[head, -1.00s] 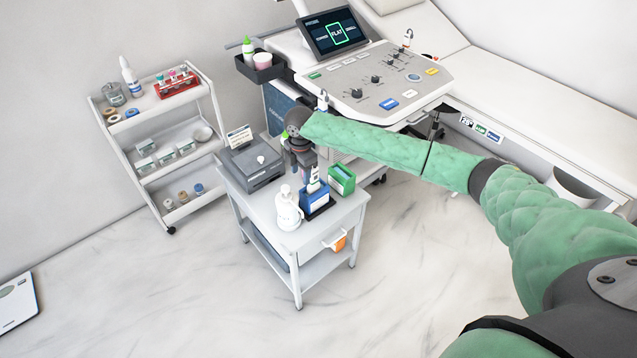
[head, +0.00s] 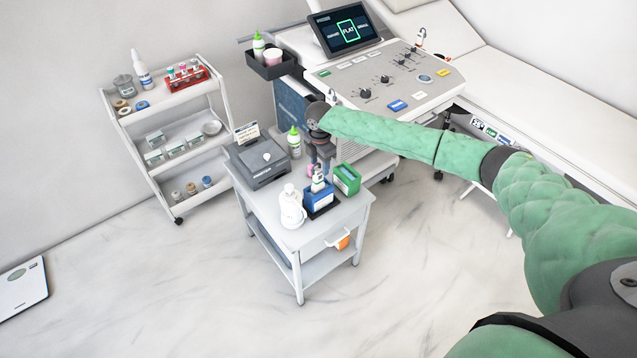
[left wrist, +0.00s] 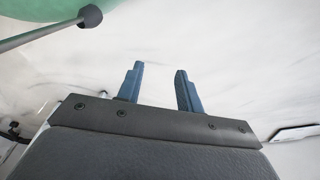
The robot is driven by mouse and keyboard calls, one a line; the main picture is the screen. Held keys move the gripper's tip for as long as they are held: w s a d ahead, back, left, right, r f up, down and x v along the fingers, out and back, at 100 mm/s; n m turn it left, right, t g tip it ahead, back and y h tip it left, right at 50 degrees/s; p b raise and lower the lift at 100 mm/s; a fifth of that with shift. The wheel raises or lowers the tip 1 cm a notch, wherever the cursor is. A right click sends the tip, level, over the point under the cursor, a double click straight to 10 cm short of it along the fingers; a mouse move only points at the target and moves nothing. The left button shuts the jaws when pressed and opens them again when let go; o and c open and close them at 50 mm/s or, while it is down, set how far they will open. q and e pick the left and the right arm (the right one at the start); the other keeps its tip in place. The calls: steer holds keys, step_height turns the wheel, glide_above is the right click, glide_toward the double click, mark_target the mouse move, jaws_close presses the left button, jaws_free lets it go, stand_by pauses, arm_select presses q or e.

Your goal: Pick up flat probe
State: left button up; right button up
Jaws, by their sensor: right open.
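A white-topped probe (head: 318,184) stands upright in a blue holder (head: 320,200) on the small white cart. The picture is too small to show whether its head is flat. My right gripper (head: 320,168) is open, pointing down just above this probe. Its fingertips are small and partly merge with the probe's top, so I cannot tell whether they touch it. The console screen (head: 347,31) reads "FLAT". In the left wrist view my left gripper (left wrist: 159,88) has its two blue fingers apart with nothing between them.
On the cart (head: 268,205), a white bottle (head: 291,208) stands left of the holder and a green box (head: 347,180) right of it. A dark grey device (head: 258,163) and green-capped bottle (head: 294,143) stand behind. The console (head: 390,85) is beyond; floor in front is clear.

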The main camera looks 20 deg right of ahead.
mark_target(318, 177)
steer(key=shift+a+f+p, duration=0.2)
steer(key=shift+f+p, duration=0.1)
steer(key=shift+f, duration=0.25)
steer(key=shift+a+f+p, duration=0.15)
steer(key=shift+f+p, duration=0.15)
steer(key=shift+f, duration=0.25)
arm_select(q)
steer(key=shift+s+a+f, duration=0.25)
steer(key=shift+s+f, duration=0.05)
steer(key=shift+f, duration=0.2)
steer(key=shift+s+a+f, duration=0.25)
steer(key=shift+f, duration=0.3)
steer(key=shift+s+a+f, duration=0.25)
steer(key=shift+s+f, duration=0.05)
steer(key=shift+f, duration=0.2)
arm_select(e)
steer(key=shift+f, duration=0.55)
steer(key=c, duration=1)
